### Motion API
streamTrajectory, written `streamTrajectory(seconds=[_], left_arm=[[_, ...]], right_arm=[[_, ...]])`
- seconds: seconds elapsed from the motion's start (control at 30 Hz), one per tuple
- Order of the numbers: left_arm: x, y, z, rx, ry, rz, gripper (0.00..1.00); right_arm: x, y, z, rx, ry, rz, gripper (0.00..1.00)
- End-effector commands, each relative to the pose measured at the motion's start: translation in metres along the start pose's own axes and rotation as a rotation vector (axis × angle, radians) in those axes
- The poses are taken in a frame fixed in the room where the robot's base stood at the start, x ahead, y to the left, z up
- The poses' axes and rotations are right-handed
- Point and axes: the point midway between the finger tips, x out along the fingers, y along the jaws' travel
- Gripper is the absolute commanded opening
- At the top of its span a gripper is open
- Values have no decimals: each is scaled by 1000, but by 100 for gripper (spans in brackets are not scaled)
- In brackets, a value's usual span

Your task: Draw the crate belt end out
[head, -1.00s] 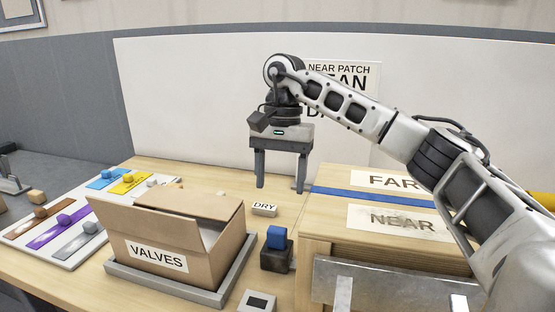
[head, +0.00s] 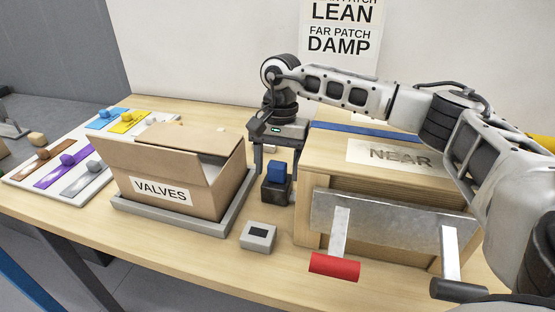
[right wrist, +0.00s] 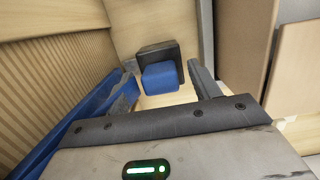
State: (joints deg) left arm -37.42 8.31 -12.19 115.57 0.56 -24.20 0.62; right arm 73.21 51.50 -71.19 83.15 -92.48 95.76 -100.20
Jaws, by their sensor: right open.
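A wooden crate (head: 400,180) with a NEAR label stands on the right of the table. A blue belt (head: 360,129) runs across its top, and a blue strip also shows along the crate's side in the right wrist view (right wrist: 70,122). A blue block (head: 276,172) sits on a dark base (head: 275,190) beside the crate; it shows in the right wrist view (right wrist: 161,77). My right gripper (head: 279,165) is open and low over the block. In the right wrist view the block lies between and beyond the fingertips, with no grip seen. My left gripper is out of view.
A VALVES carton (head: 190,185) on a grey tray (head: 185,222) stands to the left. A small grey device (head: 258,236) lies in front. A metal plate (head: 385,222) with a red handle (head: 334,266) and a black handle (head: 458,290) fronts the crate.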

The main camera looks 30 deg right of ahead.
Motion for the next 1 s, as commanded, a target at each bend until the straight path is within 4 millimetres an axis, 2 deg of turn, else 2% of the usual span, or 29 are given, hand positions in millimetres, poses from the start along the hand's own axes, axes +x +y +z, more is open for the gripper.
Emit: streamTrajectory(seconds=[0.03,0.07,0.2,0.23,0.27,0.3,0.37,0.4,1.0], left_arm=[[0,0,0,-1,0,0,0],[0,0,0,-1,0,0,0],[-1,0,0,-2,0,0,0],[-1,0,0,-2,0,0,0],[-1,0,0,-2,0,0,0],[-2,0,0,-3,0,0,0],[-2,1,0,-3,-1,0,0],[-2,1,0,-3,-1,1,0],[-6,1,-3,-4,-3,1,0]], right_arm=[[0,0,0,0,0,0,62],[0,0,0,0,0,0,56],[0,0,0,0,0,0,17],[0,0,0,0,0,0,14],[0,0,0,0,0,0,14],[-1,0,0,0,0,0,30],[-1,0,0,0,0,0,14],[-1,0,0,0,0,0,9],[-10,0,1,0,1,-2,8]])
